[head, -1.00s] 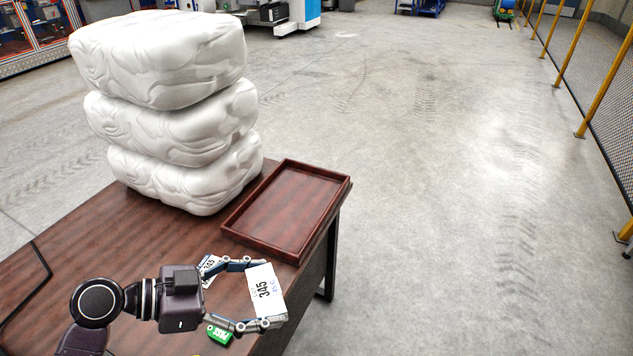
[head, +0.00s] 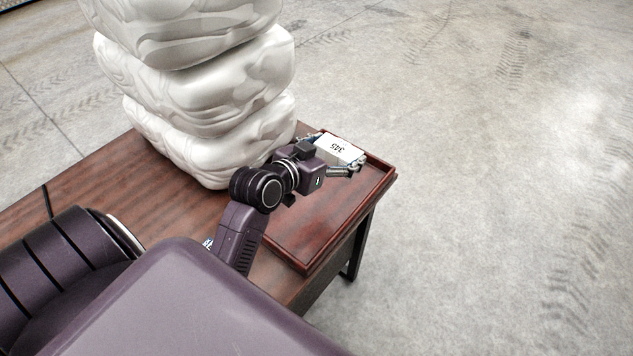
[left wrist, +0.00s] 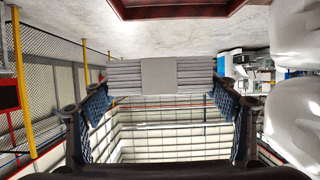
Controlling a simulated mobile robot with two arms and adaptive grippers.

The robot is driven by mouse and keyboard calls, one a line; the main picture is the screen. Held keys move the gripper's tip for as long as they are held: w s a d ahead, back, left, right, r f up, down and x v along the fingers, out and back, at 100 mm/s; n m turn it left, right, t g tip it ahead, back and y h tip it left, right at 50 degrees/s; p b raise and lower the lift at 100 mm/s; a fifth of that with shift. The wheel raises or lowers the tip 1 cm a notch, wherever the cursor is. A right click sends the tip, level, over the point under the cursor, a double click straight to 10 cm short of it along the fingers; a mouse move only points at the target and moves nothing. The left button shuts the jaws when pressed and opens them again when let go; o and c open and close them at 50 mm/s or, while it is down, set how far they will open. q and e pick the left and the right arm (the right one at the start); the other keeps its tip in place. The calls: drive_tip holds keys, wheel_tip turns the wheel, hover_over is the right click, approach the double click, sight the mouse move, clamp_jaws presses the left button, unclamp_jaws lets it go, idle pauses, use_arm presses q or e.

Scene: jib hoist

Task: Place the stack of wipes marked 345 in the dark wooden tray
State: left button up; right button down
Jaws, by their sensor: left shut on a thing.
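The stack of wipes marked 345 (head: 338,147) is white and block-shaped, its number upside down in the head view. My left gripper (head: 337,153) is shut on it, one finger at each side. In the left wrist view the stack's layered grey side (left wrist: 140,76) spans between the fingers. The dark wooden tray (head: 297,254) lies on the table's right end. The stack is over the tray's far part in the head view. In the left wrist view, which is inverted, a gap shows between the stack and the tray rim (left wrist: 180,10), so it is held above. My right gripper is out of view.
Three large white wrapped bundles (head: 205,100) are piled on the brown table (head: 90,190), close to the left of the tray and my arm. Open concrete floor (head: 480,200) lies to the right.

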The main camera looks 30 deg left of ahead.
sight(329, 182)
use_arm(q)
drive_tip(key=w+a+r+n+y, duration=0.4)
drive_tip(key=r+y, duration=0.1)
drive_tip(key=shift+g, duration=0.3)
wheel_tip(329, 182, down, 20)
drive_tip(key=shift+r+b, duration=0.1)
drive_tip(key=shift+b, duration=0.55)
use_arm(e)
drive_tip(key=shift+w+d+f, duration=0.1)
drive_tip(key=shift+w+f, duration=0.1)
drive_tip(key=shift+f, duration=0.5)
use_arm(q)
drive_tip(key=o, duration=1.2)
drive_tip(key=shift+s, duration=0.1)
